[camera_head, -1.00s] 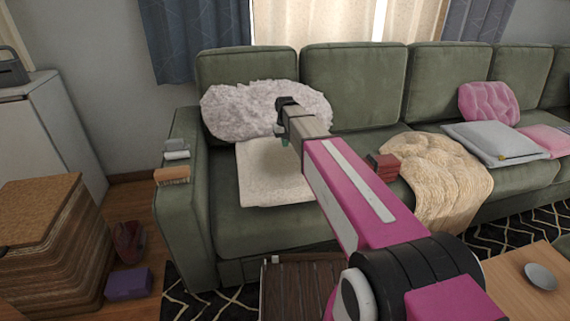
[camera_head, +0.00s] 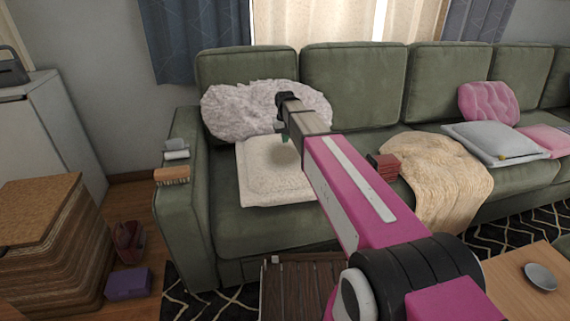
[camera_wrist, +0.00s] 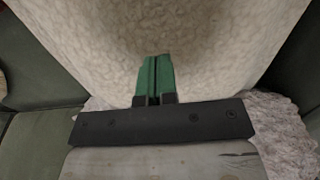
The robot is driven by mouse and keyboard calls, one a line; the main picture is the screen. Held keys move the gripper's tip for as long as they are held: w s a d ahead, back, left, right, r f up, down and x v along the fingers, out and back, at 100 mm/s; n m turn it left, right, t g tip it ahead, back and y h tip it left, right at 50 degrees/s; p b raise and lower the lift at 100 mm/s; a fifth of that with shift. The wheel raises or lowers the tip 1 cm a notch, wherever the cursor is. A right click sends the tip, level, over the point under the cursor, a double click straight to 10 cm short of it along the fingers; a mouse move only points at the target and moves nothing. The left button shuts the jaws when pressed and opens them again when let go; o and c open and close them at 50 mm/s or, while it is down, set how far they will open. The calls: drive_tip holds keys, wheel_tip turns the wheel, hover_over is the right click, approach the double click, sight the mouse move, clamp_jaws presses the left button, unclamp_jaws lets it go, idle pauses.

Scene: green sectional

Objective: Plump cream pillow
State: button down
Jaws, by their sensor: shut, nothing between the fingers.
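The cream pillow (camera_head: 262,185) lies flat on the left seat of the green sofa, in front of a fluffy pale pillow (camera_head: 228,112). Its nubbly surface fills most of the upper wrist view (camera_wrist: 235,50). My gripper (camera_head: 285,138) is over the back part of the cream pillow, pointing down. In the wrist view its green fingers (camera_wrist: 155,62) are shut together with nothing between them. The tips appear close above the pillow or touching it; I cannot tell which. My arm covers the pillow's right side in the head view.
A brush (camera_head: 172,175) and small items lie on the sofa's left armrest. Red blocks (camera_head: 383,166) and a beige blanket (camera_head: 440,170) are to the right. Further right are grey (camera_head: 490,142) and pink (camera_head: 488,103) pillows. A slatted wooden surface (camera_head: 300,285) is in front.

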drive_tip(key=shift+f, duration=1.15)
drive_tip(key=shift+r, duration=0.1)
drive_tip(key=shift+r, duration=1)
wheel_tip(320, 180, up, 6)
idle(0.6)
